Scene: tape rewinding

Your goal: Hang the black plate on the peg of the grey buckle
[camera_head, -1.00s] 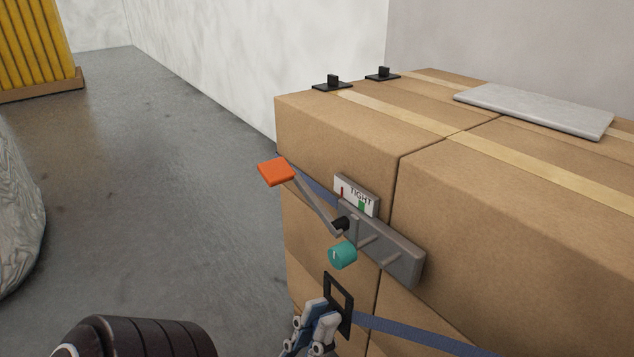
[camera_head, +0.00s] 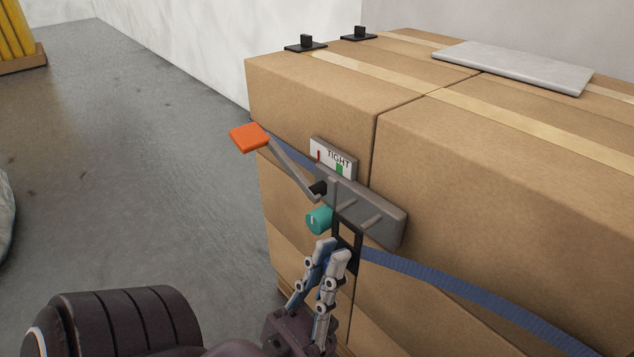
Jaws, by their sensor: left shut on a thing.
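The grey buckle (camera_head: 388,222) is on the front of the box stack, with short pegs sticking out of its face. A lever with an orange end (camera_head: 250,137) and a teal knob (camera_head: 319,220) are at its left. The black plate (camera_head: 357,257) is an open frame with a blue strap (camera_head: 455,286) running from it to the right. My left gripper (camera_head: 332,252) is shut on the plate, just below the buckle. The plate's top overlaps the buckle's lower edge in view; I cannot tell whether a peg is through its opening. My right gripper is not in view.
A small sign reading TIGHT (camera_head: 334,158) stands above the buckle. Cardboard boxes (camera_head: 500,190) fill the right side, with a grey slab (camera_head: 512,68) and two black fittings on top.

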